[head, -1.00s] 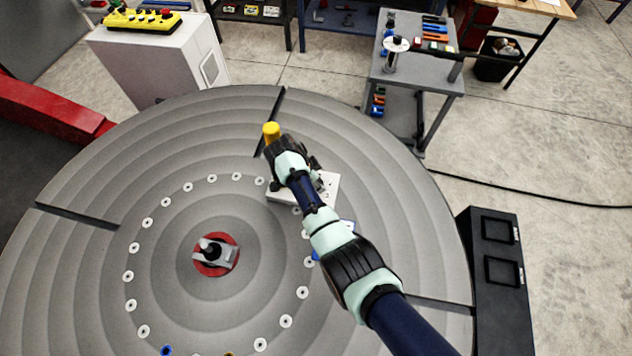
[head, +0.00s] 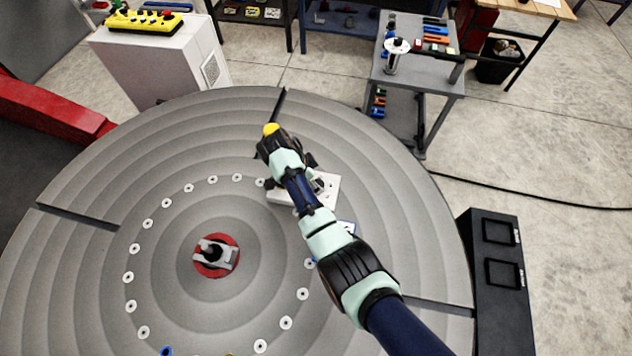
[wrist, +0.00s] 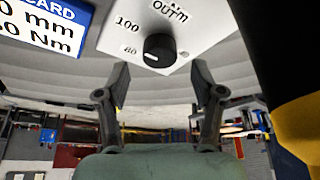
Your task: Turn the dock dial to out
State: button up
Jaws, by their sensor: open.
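The dock dial is a black round knob (wrist: 159,48) on a white panel (wrist: 190,45), seen in the wrist view. "OUT" is printed above it, "100" to its upper left and a smaller number, 60 or 80, to its left. A white mark on the knob sits at its lower left, toward the smaller number. My gripper (wrist: 158,88) is open and empty; its two fingers show on either side below the knob, apart from it. In the head view the white panel (head: 330,188) lies on the round table, partly hidden by my arm.
A blue-edged card (wrist: 42,22) is left of the panel. The round grey table (head: 90,270) carries a ring of holes and a red-based central clamp (head: 215,256). A black stand (head: 495,290) is at right, a grey cart (head: 415,75) behind.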

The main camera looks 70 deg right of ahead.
jog(key=v, duration=0.8)
jog(key=shift+r, duration=0.35)
jog(key=shift+w+a, duration=0.1)
jog(key=shift+w, duration=0.05)
